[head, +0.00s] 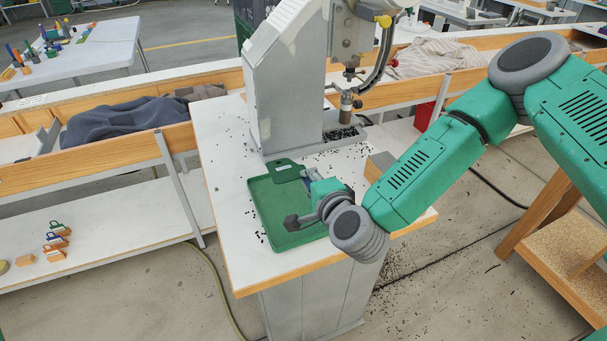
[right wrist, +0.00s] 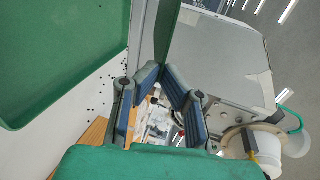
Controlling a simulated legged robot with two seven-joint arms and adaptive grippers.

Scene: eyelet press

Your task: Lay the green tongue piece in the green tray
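The green tray (head: 262,215) lies on the white press table, and part of it shows at the left of the right wrist view (right wrist: 55,55). The flat, dark green tongue piece (head: 283,170) shows at the tray's far edge in the head view. In the right wrist view the tongue piece (right wrist: 167,32) is seen edge-on, sticking out from between my fingertips. My right gripper (head: 306,176) is over the tray's far right part, its fingers (right wrist: 165,82) closed on the tongue piece. The piece looks held above the tray; its exact height is unclear. My left gripper is out of view.
The grey eyelet press (head: 285,90) stands just behind the tray, its head (head: 347,100) above a base strewn with black eyelets. Benches with cloths (head: 120,122) run behind.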

